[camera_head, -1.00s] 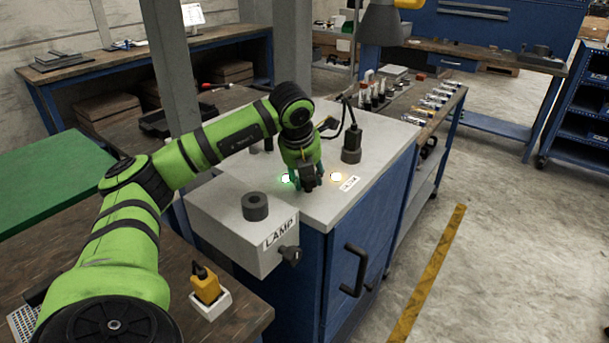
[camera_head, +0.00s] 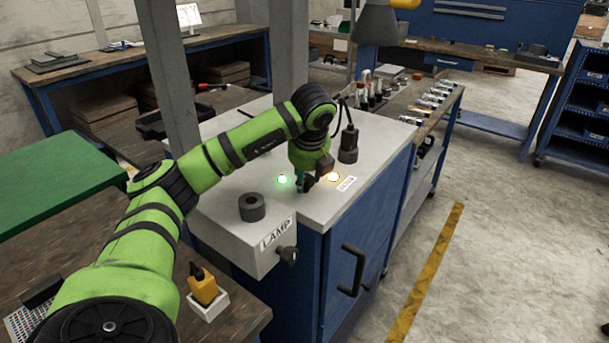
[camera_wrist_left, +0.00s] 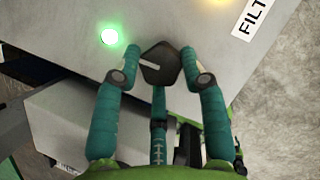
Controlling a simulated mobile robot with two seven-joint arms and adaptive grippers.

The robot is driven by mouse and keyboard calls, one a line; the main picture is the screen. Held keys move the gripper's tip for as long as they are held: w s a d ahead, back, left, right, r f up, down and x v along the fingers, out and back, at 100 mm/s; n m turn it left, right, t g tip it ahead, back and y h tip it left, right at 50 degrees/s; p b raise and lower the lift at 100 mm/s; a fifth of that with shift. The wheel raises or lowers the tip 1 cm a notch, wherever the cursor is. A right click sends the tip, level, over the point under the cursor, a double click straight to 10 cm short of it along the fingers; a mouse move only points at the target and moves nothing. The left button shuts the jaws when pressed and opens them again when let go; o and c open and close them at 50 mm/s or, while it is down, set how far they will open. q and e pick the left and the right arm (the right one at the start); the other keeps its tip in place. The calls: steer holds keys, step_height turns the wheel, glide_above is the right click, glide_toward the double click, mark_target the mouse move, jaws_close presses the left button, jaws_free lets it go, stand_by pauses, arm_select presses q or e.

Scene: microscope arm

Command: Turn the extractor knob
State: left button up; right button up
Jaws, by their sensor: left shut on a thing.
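A dark, faceted knob (camera_wrist_left: 161,64) with a pale pointer line shows in the left wrist view, over the cabinet's light grey top (camera_head: 240,180). My left gripper (camera_wrist_left: 161,75) is shut on it, with teal fingers at its sides and one below. In the head view the left gripper (camera_head: 306,183) is low over the top between the green light (camera_head: 282,179) and the orange light (camera_head: 333,177). I cannot clearly make out the knob there, because the hand covers that spot. I cannot read any label for this knob. My right gripper is not in view.
The LAMP box (camera_head: 250,240) has a black knob (camera_head: 288,255) on its front and a black ring (camera_head: 252,207) on top. A FILTER label (camera_wrist_left: 252,16) lies near the orange light. A dark cylindrical fitting (camera_head: 348,145) stands behind the hand. A door handle (camera_head: 352,270) juts from the blue front.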

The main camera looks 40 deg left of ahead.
arm_select(q)
steer(key=shift+w+a+r, duration=0.1)
steer(key=shift+w+r, duration=0.1)
steer(key=shift+r, duration=0.15)
steer(key=o, duration=0.9)
steer(key=shift+o, duration=0.9)
steer(key=shift+w, duration=0.1)
steer(key=shift+f, duration=0.25)
steer(key=shift+r, duration=0.15)
steer(key=v, duration=1.1)
steer(key=shift+s+r, duration=0.25)
steer(key=shift+r, duration=0.05)
